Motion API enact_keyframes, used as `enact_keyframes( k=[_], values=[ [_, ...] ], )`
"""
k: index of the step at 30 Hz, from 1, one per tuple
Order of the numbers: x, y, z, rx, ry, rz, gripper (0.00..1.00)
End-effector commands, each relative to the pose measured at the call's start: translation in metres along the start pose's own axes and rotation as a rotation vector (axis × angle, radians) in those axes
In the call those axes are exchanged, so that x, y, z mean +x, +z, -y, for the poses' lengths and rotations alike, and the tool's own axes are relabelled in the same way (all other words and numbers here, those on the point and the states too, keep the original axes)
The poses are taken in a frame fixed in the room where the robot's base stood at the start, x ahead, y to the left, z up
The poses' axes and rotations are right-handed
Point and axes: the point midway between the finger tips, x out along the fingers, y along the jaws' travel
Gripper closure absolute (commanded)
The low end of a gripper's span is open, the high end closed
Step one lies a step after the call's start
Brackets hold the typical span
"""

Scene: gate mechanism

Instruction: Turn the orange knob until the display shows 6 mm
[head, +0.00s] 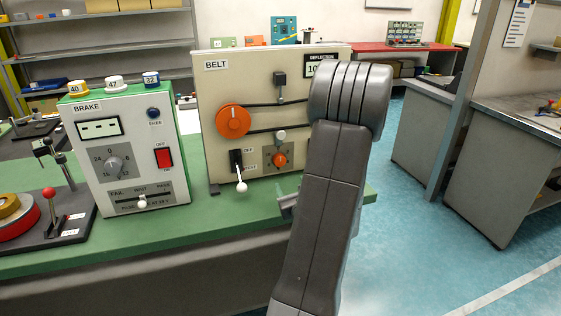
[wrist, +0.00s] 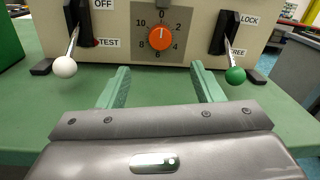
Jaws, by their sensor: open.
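The small orange knob (head: 280,160) sits low on the beige BELT panel (head: 215,90). In the wrist view the knob (wrist: 160,37) is on a grey dial plate marked 0 to 10, and its white pointer mark faces up towards 0. The DEFLECTION display (head: 310,69) is at the panel's upper right; it seems to begin with 10, and my arm hides the rest. My gripper (wrist: 160,68) is open and empty, its green fingers spread to either side below the knob, apart from it. In the head view my arm hides most of the gripper.
A white-tipped OFF/TEST lever (wrist: 65,67) stands left of the knob, and a green-tipped LOCK/FREE lever (wrist: 235,75) right. A large orange pulley (head: 233,121) with a black belt is above. The BRAKE box (head: 130,150) stands left on the green bench (head: 225,215).

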Motion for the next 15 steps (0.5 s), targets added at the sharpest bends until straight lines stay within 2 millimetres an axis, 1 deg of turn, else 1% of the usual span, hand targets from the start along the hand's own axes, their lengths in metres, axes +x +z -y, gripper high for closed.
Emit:
enact_keyframes(
  k=[5,12,15],
  values=[
    [0.032,0.001,-0.001,-0.002,0.005,0.001,0.4],
    [0.084,0.001,-0.001,-0.001,0.004,0.0,0.4],
    [0.101,0.001,-0.002,-0.001,0.005,0.0,0.4]
  ],
)
